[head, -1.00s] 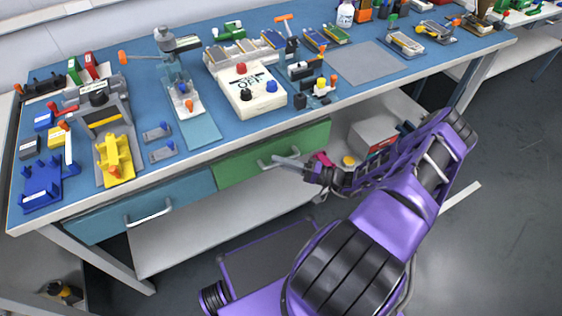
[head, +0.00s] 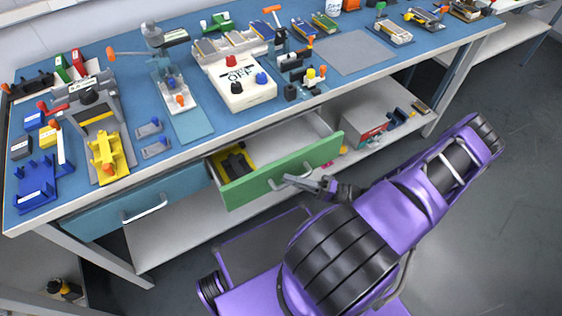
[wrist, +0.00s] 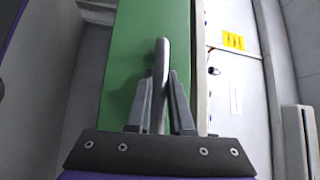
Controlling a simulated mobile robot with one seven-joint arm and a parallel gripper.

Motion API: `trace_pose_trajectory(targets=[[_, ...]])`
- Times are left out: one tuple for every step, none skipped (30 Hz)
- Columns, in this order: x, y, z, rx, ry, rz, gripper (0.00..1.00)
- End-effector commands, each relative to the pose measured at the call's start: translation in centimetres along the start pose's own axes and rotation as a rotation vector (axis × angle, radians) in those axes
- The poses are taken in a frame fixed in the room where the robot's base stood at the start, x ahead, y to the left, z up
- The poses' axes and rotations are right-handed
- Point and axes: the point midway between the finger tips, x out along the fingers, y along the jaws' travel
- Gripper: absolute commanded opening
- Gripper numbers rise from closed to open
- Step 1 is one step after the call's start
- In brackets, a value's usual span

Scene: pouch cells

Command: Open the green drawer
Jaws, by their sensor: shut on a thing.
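The green drawer (head: 270,177) is pulled out from under the blue-topped bench in the head view. A yellow and black item shows inside at its left end. Its silver bar handle (head: 290,181) is on the front. My gripper (head: 308,181) is at the handle. In the wrist view, the green drawer front (wrist: 128,62) fills the middle, and the handle (wrist: 162,62) stands between the two fingers of my gripper (wrist: 161,100), which are shut on it.
A closed blue drawer (head: 135,205) with a silver handle is to the left of the green one. The workbench top (head: 203,124) holds many fixtures and tools. A lower shelf (head: 180,230) runs below. Open grey floor (head: 490,200) lies to the right.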

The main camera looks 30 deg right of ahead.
Motion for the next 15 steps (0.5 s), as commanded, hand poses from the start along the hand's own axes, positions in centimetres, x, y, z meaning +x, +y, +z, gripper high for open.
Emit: trace_pose_trajectory(targets=[[-1.1, -0.3, 0.9, 0.002, 0.007, 0.001, 0.0], [-1.7, -0.5, 1.5, 0.002, 0.005, 0.0, 0.0], [-2.4, -0.7, 2.2, 0.002, 0.007, 0.001, 0.0], [-3.0, -0.8, 2.8, 0.001, 0.006, 0.0, 0.0], [-3.5, -0.9, 3.3, 0.001, 0.007, 0.0, 0.0], [-4.2, -1.1, 4.0, 0.002, 0.005, 0.0, 0.0], [-4.7, -1.2, 4.5, 0.002, 0.006, 0.0, 0.0], [-5.1, -1.3, 5.0, 0.001, 0.005, 0.0, 0.0], [-5.7, -1.4, 5.5, 0.001, 0.006, 0.002, 0.0], [-6.2, -1.6, 6.0, 0.0, 0.005, 0.001, 0.0], [-6.5, -1.7, 6.3, -0.001, 0.004, 0.001, 0.0], [-7.0, -1.8, 6.8, 0.0, 0.005, 0.001, 0.0], [-7.4, -1.9, 7.2, 0.0, 0.004, 0.0, 0.0], [-7.7, -2.0, 7.5, 0.0, 0.004, 0.0, 0.0], [-8.0, -2.1, 7.9, 0.0, 0.004, 0.0, 0.0]])
